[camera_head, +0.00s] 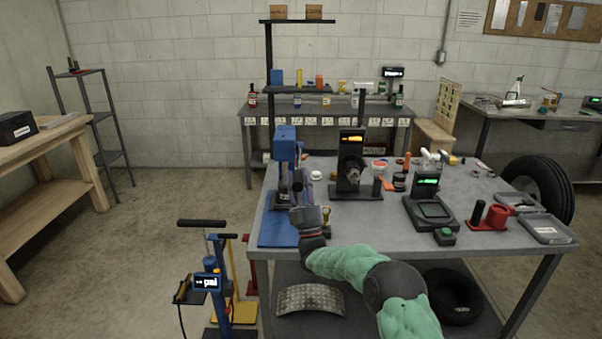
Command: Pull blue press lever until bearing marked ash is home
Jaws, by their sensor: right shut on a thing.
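The blue press (286,143) stands at the left end of the grey metal workbench. My right arm reaches in from the lower right, in a green sleeve. My right gripper (299,197) is beside the press, shut on what looks like its lever. The lever itself is mostly hidden by the gripper, so its angle is hard to tell. The bearing marked ash cannot be made out; the area under the press ram is small and partly covered. My left gripper is not in view.
A blue mat (277,232) lies at the bench's front left corner. Right of the press stands a black machine with an orange display (352,137). Farther right are a scale with a green display (428,182), a red holder (497,217) and metal trays (545,229).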

